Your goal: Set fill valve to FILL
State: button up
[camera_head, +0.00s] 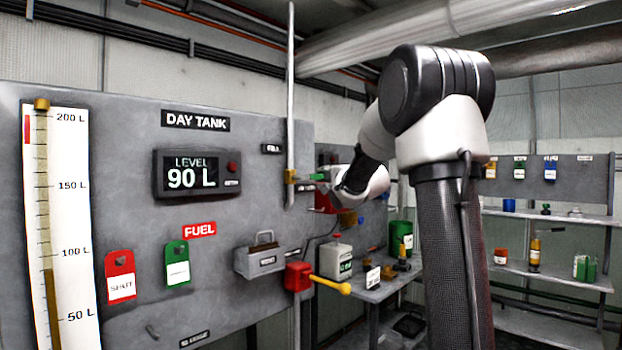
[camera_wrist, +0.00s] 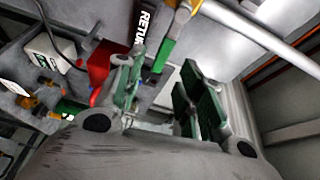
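The fill valve (camera_head: 290,177) is a brass body on the thin vertical pipe, below a small label (camera_head: 272,148) that seems to read FILL. Its green handle (camera_head: 318,177) points sideways to the right, toward my gripper. In the wrist view the brass body (camera_wrist: 182,14) is at the top, and the green handle (camera_wrist: 165,52) reaches down toward the gap between my fingers. My gripper (camera_wrist: 165,98) is open, with green-padded fingers apart on either side. Whether the handle tip is between the pads or just beyond them, I cannot tell. In the head view my wrist partly hides the fingers.
The DAY TANK panel has a display (camera_head: 196,174) reading LEVEL 90 L and a sight gauge (camera_head: 45,200). Below the valve are a grey box (camera_head: 260,260) and a red unit with a yellow lever (camera_head: 330,285). A bench (camera_head: 372,292) and shelves (camera_head: 545,272) stand right.

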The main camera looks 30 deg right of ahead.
aim_at(318, 177)
jog(key=shift+m, duration=0.5)
jog(key=w, duration=0.8)
jog(key=shift+d, duration=0.1)
jog(key=shift+s, duration=0.1)
grip_shut()
